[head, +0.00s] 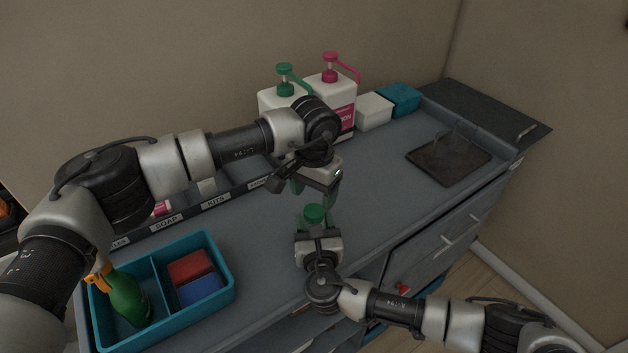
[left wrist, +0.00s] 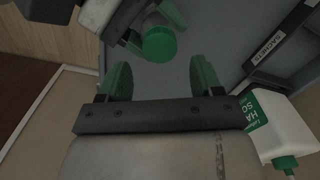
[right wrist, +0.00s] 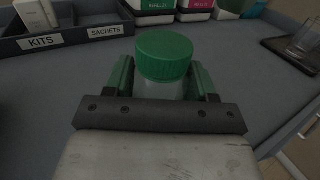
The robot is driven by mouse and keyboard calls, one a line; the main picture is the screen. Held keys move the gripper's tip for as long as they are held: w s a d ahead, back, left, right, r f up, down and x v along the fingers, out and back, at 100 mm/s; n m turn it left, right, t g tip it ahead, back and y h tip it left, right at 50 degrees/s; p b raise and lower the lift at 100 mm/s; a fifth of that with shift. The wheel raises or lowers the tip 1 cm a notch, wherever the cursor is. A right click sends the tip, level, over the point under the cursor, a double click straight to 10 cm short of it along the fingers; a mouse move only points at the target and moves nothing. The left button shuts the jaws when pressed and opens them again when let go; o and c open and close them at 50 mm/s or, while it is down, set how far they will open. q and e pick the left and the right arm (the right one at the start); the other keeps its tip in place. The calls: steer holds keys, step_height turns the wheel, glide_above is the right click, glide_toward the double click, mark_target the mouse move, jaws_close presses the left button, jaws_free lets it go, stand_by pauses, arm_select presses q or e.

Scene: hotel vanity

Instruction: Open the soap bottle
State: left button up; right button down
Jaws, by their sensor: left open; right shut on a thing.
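The soap bottle has a round green screw cap (head: 314,214), which sits on the bottle. My right gripper (head: 316,232) is shut on the soap bottle just below the cap; in the right wrist view the pale bottle body (right wrist: 163,89) shows between its green fingers, under the cap (right wrist: 164,55). The bottle looks upright; its lower part is hidden. My left gripper (head: 316,194) is open and empty just above the cap, pointing down. In the left wrist view the cap (left wrist: 159,44) lies beyond the open fingertips, apart from them.
Two white pump bottles, green-topped (head: 285,90) and pink-topped (head: 331,78), stand at the back beside white (head: 374,111) and teal (head: 401,98) boxes. A teal caddy (head: 222,296) stands front left with a green spray bottle (head: 127,296). A dark tray (head: 448,160) lies right; the counter between is clear.

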mark_target(314, 210)
arm_select(q)
steer(key=shift+f, duration=2.45)
